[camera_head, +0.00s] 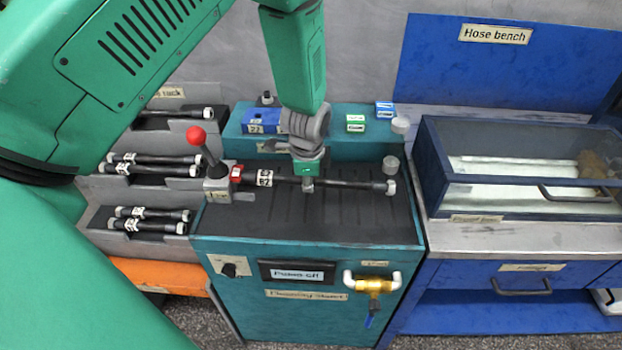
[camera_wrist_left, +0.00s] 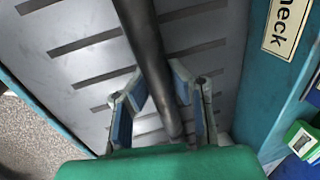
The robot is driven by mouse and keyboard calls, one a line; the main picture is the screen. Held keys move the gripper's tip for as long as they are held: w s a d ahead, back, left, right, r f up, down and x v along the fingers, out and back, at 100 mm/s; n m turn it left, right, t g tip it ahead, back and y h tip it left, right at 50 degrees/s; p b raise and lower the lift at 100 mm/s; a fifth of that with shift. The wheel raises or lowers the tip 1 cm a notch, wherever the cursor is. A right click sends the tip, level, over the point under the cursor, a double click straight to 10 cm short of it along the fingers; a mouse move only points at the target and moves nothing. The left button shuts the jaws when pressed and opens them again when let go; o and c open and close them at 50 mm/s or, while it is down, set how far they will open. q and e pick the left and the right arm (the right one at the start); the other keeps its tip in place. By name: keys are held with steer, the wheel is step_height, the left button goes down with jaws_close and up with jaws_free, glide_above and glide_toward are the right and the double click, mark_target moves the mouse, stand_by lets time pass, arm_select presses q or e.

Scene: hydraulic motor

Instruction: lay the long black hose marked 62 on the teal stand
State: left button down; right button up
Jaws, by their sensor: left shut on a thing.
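The long black hose (camera_head: 345,184) has a white label reading 62 near its left end and a metal fitting at its right end. It lies roughly level across the ribbed dark top of the teal stand (camera_head: 320,318). My left gripper (camera_head: 308,185) points down and is shut on the hose near its middle. In the left wrist view the hose (camera_wrist_left: 148,50) passes between the two fingers (camera_wrist_left: 163,105), over the slotted top. I cannot tell whether the hose touches the top. My right gripper is not in view.
A red-knobbed lever (camera_head: 196,137) stands at the stand's left edge, close to the hose's labelled end. Small blue and green blocks (camera_head: 355,122) sit on the back ledge. A grey rack (camera_head: 98,188) with several hoses is at left. A glass-lidded blue box (camera_head: 436,190) is at right.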

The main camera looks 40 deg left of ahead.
arm_select(q)
steer(key=shift+s, duration=0.35)
steer(key=shift+w+p, duration=0.15)
steer(key=shift+p, duration=0.15)
stand_by(0.8)
steer(key=c, duration=1.5)
jaws_free()
steer(key=shift+o, duration=0.2)
steer(key=v, duration=1.1)
steer(key=shift+r, duration=0.4)
